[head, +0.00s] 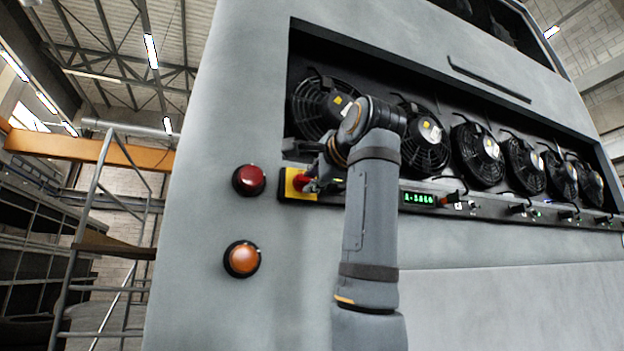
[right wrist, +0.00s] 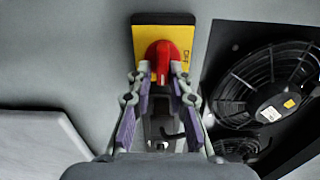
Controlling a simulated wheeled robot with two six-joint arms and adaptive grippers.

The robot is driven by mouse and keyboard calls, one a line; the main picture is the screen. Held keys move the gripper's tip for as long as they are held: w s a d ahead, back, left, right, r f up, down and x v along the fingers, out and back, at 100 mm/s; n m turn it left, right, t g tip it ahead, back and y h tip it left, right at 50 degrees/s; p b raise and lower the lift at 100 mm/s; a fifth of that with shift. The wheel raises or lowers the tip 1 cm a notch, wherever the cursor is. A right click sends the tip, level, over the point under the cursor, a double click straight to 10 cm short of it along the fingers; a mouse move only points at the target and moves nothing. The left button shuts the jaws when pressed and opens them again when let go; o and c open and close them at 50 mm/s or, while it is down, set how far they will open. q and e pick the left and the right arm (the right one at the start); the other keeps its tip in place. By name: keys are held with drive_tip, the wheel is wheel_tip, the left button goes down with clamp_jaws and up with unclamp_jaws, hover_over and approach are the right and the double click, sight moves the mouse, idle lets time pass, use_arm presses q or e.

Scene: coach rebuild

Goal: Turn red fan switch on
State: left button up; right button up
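The red fan switch is a red knob (right wrist: 163,57) on a yellow plate (right wrist: 146,38) with a dark edge, fixed to the grey panel. In the head view the yellow plate (head: 290,188) and part of the red knob (head: 302,182) show left of my right gripper (head: 316,182). In the right wrist view my right gripper (right wrist: 160,76) has its two fingers spread, one on each side of the knob's lower end, with a gap between them. I cannot tell whether a fingertip touches the knob. My left gripper is not in view.
A red round button (head: 249,180) and an orange one (head: 242,259) sit left of the switch. A row of black fans (head: 478,155) is recessed at the right, above a ledge with a green display (head: 419,198) and small switches. A metal railing (head: 85,235) stands far left.

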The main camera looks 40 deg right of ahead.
drive_tip(key=shift+o, duration=1.2)
drive_tip(key=shift+s, duration=0.1)
drive_tip(key=shift+s+r, duration=0.1)
drive_tip(key=v, duration=1.2)
